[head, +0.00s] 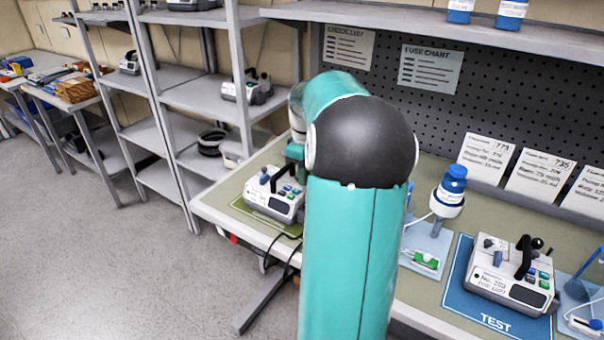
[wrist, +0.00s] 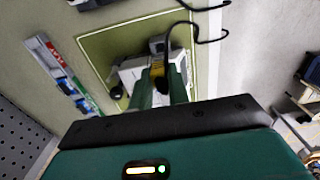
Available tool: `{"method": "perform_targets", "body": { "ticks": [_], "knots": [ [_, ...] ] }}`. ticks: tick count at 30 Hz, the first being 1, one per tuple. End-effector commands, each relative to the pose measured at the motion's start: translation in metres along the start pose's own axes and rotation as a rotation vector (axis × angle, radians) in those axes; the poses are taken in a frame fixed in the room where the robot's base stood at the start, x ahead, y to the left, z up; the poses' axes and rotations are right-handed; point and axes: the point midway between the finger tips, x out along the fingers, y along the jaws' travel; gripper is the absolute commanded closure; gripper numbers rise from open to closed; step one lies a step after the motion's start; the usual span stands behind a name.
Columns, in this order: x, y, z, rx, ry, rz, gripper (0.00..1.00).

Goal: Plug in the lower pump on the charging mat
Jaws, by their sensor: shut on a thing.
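A white pump (head: 275,195) with a black handle and coloured buttons stands on the olive charging mat (head: 245,207) at the left end of the bench. In the wrist view, the pump (wrist: 132,70) is partly hidden behind my fingers, over the mat (wrist: 105,40). My gripper (wrist: 163,88) is shut on the plug end of a black charging cable (wrist: 174,28), close above the pump. The plug is mostly hidden between the fingers, and I cannot tell whether it touches the pump's socket. In the head view my arm hides the gripper's tips.
A second pump (head: 510,275) stands on the blue TEST mat (head: 462,290) to the right. Shelves (head: 205,98) with another pump (head: 247,89) rise at the left. A pegboard (head: 500,110) backs the bench. Open floor lies at the front left.

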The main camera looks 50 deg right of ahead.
Motion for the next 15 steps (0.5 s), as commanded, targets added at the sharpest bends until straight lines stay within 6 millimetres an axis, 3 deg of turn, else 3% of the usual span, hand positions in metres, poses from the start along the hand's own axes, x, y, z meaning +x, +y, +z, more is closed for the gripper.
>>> {"method": "perform_targets", "body": {
  "ticks": [15],
  "knots": [
    [0.045,-0.003,-0.001,-0.003,0.0,-0.003,1.0]
  ]
}}
